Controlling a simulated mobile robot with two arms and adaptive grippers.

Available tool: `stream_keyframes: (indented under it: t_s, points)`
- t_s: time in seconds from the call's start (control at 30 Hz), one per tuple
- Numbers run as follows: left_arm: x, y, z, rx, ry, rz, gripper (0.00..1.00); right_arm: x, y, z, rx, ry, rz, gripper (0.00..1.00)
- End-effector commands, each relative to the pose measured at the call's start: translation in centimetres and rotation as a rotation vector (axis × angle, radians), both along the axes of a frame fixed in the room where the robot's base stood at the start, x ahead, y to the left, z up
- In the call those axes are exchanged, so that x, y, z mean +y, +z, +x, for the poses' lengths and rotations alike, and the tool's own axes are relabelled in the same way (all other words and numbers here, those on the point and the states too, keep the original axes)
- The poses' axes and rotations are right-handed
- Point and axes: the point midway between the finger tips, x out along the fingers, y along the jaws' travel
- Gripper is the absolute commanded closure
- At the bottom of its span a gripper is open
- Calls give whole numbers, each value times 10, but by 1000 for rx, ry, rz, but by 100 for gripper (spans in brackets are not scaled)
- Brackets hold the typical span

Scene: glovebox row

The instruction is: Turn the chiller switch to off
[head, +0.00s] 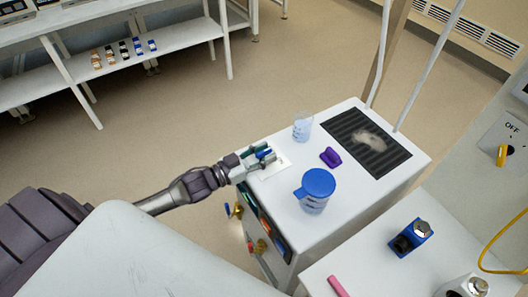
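A yellow switch handle (502,155) sits on a light grey plate marked "OFF" at the right edge. The handle points roughly down, below the word, and I cannot read whether this is the chiller's switch. My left gripper (257,158) is at the left edge of the white cabinet top, far to the left of the handle. Green and blue pieces lie at its fingers on a white card, and I cannot tell whether it is holding one. My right gripper is out of view.
The white cabinet (355,205) carries a blue-lidded jug (316,190), a clear beaker (302,128), a purple item (331,157) and a dark ribbed mat (385,150). A blue block device (410,237) and pink item (338,287) are on the near right bench. A yellow cable (488,250) hangs at right.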

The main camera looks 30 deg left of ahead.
Motion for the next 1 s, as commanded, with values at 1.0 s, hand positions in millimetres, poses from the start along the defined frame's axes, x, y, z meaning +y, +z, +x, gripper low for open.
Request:
stream_keyframes:
  t_s: [1.0]
  points:
    - [-1, 3, 0, 2, 97, -9, 100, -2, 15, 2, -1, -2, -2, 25]
